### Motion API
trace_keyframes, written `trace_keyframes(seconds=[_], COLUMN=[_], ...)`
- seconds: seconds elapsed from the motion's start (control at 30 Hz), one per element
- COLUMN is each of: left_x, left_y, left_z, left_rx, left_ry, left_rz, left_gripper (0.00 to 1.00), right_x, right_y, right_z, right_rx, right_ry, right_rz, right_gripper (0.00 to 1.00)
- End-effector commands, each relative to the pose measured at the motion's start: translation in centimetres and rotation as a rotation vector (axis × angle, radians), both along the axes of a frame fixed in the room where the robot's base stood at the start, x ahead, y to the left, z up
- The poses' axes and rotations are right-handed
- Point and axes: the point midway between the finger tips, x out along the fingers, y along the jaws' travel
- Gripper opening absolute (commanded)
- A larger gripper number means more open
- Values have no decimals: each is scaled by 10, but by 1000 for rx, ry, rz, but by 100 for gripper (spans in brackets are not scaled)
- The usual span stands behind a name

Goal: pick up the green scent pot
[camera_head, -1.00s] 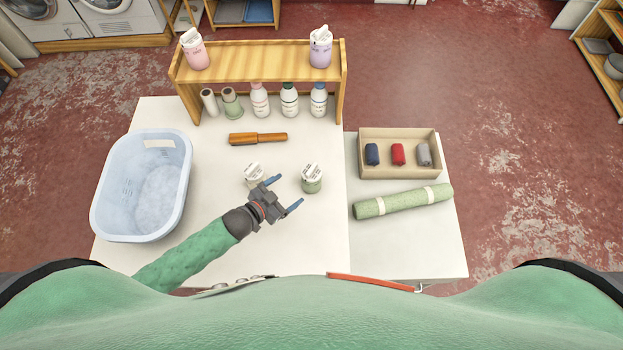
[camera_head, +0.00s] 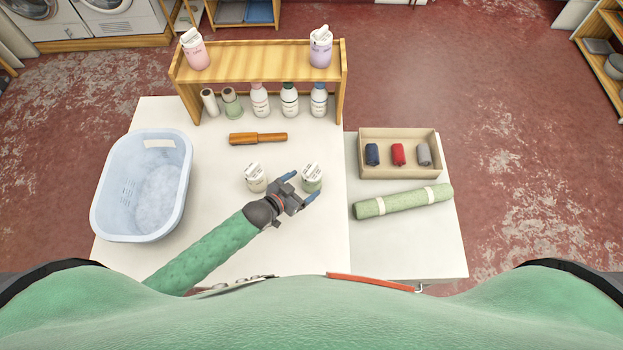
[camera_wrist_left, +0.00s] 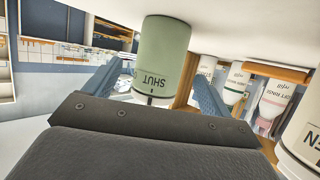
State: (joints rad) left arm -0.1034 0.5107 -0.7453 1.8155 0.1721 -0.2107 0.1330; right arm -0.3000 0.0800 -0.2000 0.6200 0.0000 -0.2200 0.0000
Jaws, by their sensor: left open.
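The green scent pot (camera_head: 313,184) stands upright on the white table, with a white top that bears dark print. My left gripper (camera_head: 303,185) is open, its two blue fingertips just in front of the pot, one towards its left side and one near its lower right. In the left wrist view the green pot (camera_wrist_left: 165,58) shows between the two open blue fingers (camera_wrist_left: 163,92), with a gap on each side. A cream pot (camera_head: 256,182) with a similar top stands to the left of the gripper. My right gripper is not in view.
A wooden shelf (camera_head: 258,56) with bottles and rolls stands at the back. A blue basin (camera_head: 118,225) is at left. A beige box (camera_head: 399,171) and a green roll (camera_head: 402,202) lie at right.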

Motion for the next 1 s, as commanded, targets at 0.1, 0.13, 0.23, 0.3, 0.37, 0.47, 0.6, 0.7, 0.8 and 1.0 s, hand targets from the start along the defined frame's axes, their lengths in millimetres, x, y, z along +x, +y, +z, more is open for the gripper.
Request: trace_keyframes(seconds=[0.1,0.13,0.23,0.3,0.37,0.47,0.6,0.7,0.8,1.0], left_x=[9,12,22,28,31,34,34,34,33,33], left_y=[-8,-11,-20,-26,-30,-32,-32,-31,-31,-31], left_z=[-3,-3,-8,-11,-14,-15,-15,-15,-15,-15], left_rx=[0,-1,0,-1,-1,0,-1,-1,-1,-1], left_ry=[-1,-2,-1,-1,-1,-1,-1,-1,-1,-1], left_rz=[1,1,1,0,0,0,0,0,0,0], left_gripper=[83,83,83,83,83,83,83,68,48,34], right_x=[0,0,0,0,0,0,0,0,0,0], right_y=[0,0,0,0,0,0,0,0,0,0], right_z=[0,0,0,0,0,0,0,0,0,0], right_rx=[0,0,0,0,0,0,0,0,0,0], right_ry=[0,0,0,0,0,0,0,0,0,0], right_rz=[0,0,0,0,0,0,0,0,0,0], right_gripper=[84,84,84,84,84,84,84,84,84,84])
